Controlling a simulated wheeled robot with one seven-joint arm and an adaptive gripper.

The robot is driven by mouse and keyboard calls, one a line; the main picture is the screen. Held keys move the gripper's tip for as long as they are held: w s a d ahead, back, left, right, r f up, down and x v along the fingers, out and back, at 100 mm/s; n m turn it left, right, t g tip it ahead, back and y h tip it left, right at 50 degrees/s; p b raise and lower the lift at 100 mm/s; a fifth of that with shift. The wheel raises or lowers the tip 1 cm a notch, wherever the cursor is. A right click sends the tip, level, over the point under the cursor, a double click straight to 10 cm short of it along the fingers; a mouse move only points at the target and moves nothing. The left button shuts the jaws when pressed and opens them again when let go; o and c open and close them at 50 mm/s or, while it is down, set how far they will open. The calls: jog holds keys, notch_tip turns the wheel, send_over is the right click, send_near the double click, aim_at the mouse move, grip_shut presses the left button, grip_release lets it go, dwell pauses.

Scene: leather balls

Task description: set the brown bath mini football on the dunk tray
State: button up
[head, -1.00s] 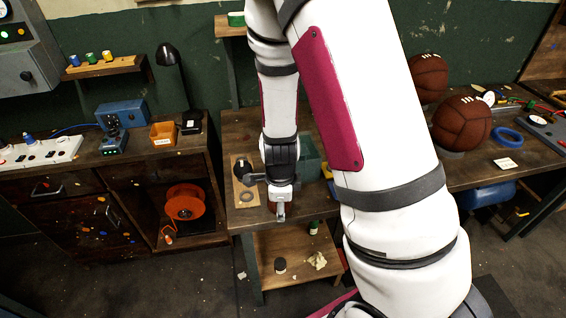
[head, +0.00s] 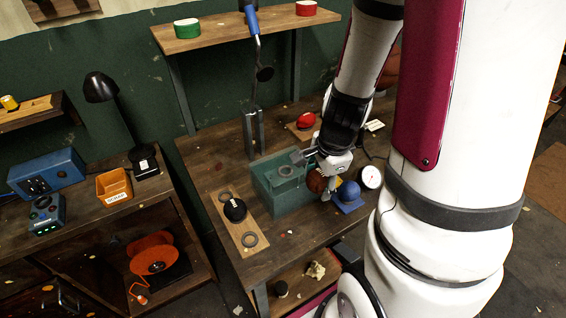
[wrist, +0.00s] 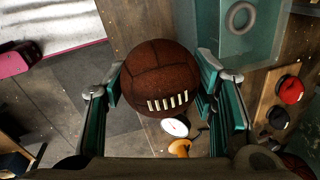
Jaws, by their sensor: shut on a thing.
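The brown mini football (wrist: 158,75) with white laces fills the middle of the wrist view. My gripper (wrist: 160,88) is shut on it, with one teal-padded finger on each side. In the head view the football (head: 316,182) is partly hidden by my gripper (head: 319,177), just right of a teal open box (head: 283,208), which looks like the dunk tray. A grey ring shows inside the box in the wrist view (wrist: 222,50). The football appears to be beside the box, not in it; its height above the table is hard to tell.
A blue ball on a blue stand (head: 348,196) and a white dial (head: 371,177) are close right of my gripper. A board with dark rings (head: 238,218) lies left of the box. A metal post (head: 253,135) and a red object (head: 306,120) stand behind.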

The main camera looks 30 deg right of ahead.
jog(key=w, duration=0.4)
jog(key=w+p, duration=0.1)
jog(key=w, duration=0.4)
jog(key=w+a+f, duration=0.1)
jog(key=w, duration=0.3)
jog(key=shift+w+f+p, duration=0.1)
jog(key=shift+w+p, duration=0.05)
jog(key=shift+p, duration=0.15)
jog(key=shift+w+f+p, duration=0.1)
jog(key=shift+f+p, duration=0.3)
jog(key=shift+f, duration=1.4)
jog(key=shift+f, duration=0.1)
jog(key=o, duration=1.2)
